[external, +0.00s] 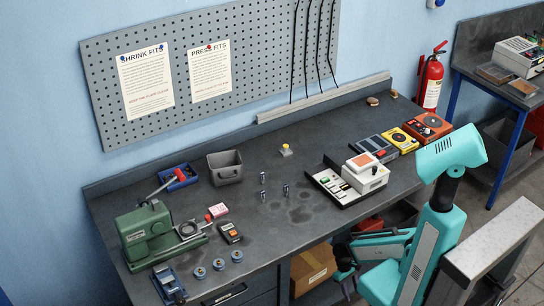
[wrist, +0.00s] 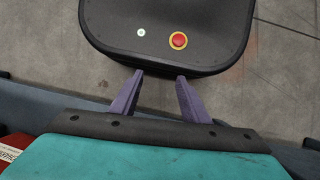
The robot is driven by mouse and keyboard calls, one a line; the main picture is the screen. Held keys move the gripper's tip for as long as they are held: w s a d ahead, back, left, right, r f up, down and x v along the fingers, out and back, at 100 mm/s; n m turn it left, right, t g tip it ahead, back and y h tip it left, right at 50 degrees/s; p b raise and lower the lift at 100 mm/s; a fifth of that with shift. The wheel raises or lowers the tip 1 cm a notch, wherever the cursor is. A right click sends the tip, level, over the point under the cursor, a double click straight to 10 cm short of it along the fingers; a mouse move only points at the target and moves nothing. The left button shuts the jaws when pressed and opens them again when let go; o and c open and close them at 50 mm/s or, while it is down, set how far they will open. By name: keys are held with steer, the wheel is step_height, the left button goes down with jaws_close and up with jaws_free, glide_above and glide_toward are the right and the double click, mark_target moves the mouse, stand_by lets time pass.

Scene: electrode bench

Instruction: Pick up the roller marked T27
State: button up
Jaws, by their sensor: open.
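Several small upright metal cylinders stand apart near the middle of the dark bench (external: 330,225) in the external view: one at the back (external: 263,177), one at the front left (external: 264,195) and one at the right (external: 285,190). They look like rollers, but their markings are too small to read, so I cannot tell which is T27. My gripper shows in the wrist view (wrist: 160,76) with its two purple fingers apart and nothing between them. It hangs low by the bench's front side, well away from the cylinders. The wrist view shows no roller.
A green machine (external: 146,236) stands at the left, with several round blue-grey parts in front. A grey bin (external: 225,168) is behind the cylinders. A white device (external: 365,174) on a tray is at their right. A cardboard box (external: 314,268) sits below the bench top.

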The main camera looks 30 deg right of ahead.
steer(key=w+a+r+n+t+h+p, duration=0.1)
steer(key=w+a+r+n+t+p, duration=0.2)
steer(key=a, duration=0.7)
steer(key=w+a+r+n+t+h+p, duration=0.1)
steer(key=w+a+r+p, duration=0.3)
steer(key=a, duration=0.6)
steer(key=s+a+r+n+t+y+p, duration=0.15)
steer(key=s+a+r, duration=0.25)
steer(key=a+r, duration=0.7)
steer(key=s+a+r+t+y+p, duration=0.1)
steer(key=s+a+r+y, duration=0.3)
steer(key=a, duration=1.3)
steer(key=s+a+r+t+y+p, duration=0.15)
steer(key=s+a+r, duration=0.35)
steer(key=a+r, duration=0.65)
steer(key=s+a+r+m+t+y+b, duration=0.1)
steer(key=a+r+m+t+y+b, duration=0.15)
steer(key=a+r, duration=1.1)
steer(key=w+d+r+m+t+h+b, duration=0.1)
steer(key=w+d+r+t+h+b, duration=0.2)
steer(key=w+d+t+b, duration=0.3)
steer(key=d+t+b, duration=0.4)
steer(key=t+b, duration=0.1)
steer(key=b, duration=0.2)
steer(key=shift+r+m, duration=0.2)
steer(key=shift+m, duration=0.1)
